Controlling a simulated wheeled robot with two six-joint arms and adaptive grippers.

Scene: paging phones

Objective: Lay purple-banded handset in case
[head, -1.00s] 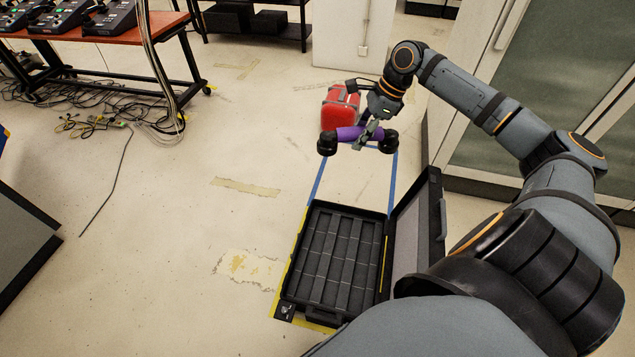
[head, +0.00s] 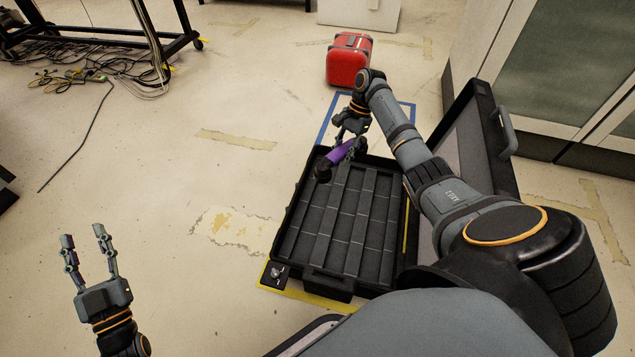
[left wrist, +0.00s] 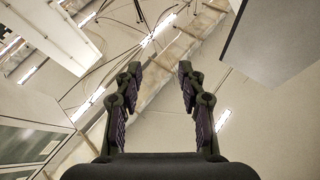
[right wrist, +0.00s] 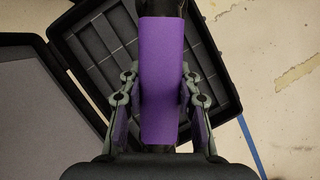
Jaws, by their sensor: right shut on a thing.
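The purple-banded handset (head: 340,157) is black at its ends with a wide purple band around its middle. My right gripper (head: 347,143) is shut on that band and holds the handset above the far end of the case. The band fills the middle of the right wrist view (right wrist: 162,80), between the two fingers (right wrist: 160,110). The case (head: 290,225) is black and lies open on the floor, its lid (head: 478,150) raised on the right. Its compartments look empty. My left gripper (head: 84,247) is open and empty, left of the case; its spread fingers show in the left wrist view (left wrist: 160,100).
A red case (head: 349,62) stands on the floor beyond the open case, near blue floor tape (head: 412,112). Loose cables (head: 85,70) lie at the upper left under a table frame. The floor left of the case is clear.

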